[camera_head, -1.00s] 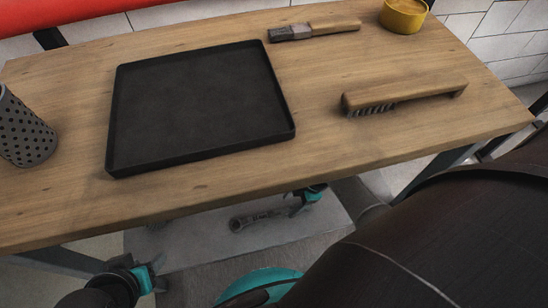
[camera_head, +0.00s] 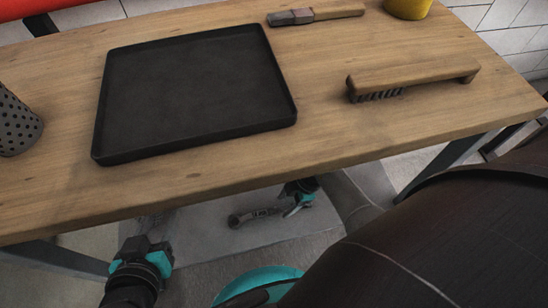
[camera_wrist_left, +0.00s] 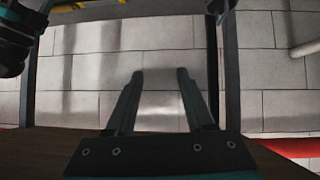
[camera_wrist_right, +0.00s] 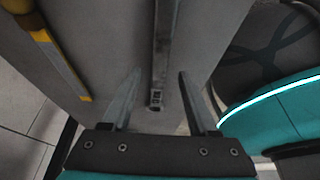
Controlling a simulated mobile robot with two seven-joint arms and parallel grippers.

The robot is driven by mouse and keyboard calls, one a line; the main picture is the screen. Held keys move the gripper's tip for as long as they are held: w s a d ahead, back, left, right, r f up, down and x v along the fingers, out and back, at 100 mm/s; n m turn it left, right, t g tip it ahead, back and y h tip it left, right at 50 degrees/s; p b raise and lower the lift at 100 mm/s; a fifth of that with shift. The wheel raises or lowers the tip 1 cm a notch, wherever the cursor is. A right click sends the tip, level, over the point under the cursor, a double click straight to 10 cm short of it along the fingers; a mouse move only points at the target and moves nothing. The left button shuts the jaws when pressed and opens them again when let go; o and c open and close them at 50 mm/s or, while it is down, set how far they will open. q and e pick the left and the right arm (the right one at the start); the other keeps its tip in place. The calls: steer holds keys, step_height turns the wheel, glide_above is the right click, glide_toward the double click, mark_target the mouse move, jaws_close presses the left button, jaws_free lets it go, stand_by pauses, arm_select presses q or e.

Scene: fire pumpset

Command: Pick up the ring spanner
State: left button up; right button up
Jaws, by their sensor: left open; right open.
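The ring spanner (camera_head: 258,215) is a dark metal tool with a marked handle. In the head view it lies low below the front table edge, over a grey surface, its ring end to the left. My right gripper (camera_head: 293,209) is open at the spanner's right end. In the right wrist view, a long narrow dark bar (camera_wrist_right: 161,55) lies ahead and ends between the open fingers (camera_wrist_right: 157,75); it looks like the spanner's handle. Contact cannot be told. My left gripper (camera_head: 141,245) is open and empty, below the table's front left; the left wrist view shows its fingers (camera_wrist_left: 160,75) apart.
The wooden table (camera_head: 330,140) overhangs the spanner. On it are a black tray (camera_head: 195,95), a wire brush (camera_head: 410,78), a paintbrush (camera_head: 315,15), a yellow pot (camera_head: 408,8) and a perforated cup (camera_head: 15,125). A yellow-and-grey tool (camera_wrist_right: 60,60) shows beyond my right fingers.

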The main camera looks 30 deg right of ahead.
mark_target(270, 213)
steer(key=shift+w+a+f+b, duration=0.1)
steer(key=shift+a+f+b, duration=0.2)
steer(key=shift+f+b, duration=0.3)
steer(key=shift+w+a+f+b, duration=0.1)
steer(key=shift+a+f+b, duration=0.1)
steer(key=shift+f+b, duration=0.25)
arm_select(q)
steer(key=shift+w+d+r+t+h, duration=0.1)
steer(key=shift+d+r+t+h, duration=0.2)
steer(key=shift+d+t, duration=0.35)
steer(key=shift+d+r+t+h, duration=0.35)
steer(key=shift+d+t, duration=0.25)
steer(key=shift+t, duration=0.1)
steer(key=shift+w+d+r+t+h, duration=0.1)
steer(key=shift+d+r+t+h, duration=0.2)
steer(key=shift+d+t, duration=0.35)
arm_select(e)
steer(key=shift+f, duration=0.2)
steer(key=shift+c, duration=0.2)
jaws_close()
arm_select(q)
steer(key=shift+a, duration=0.1)
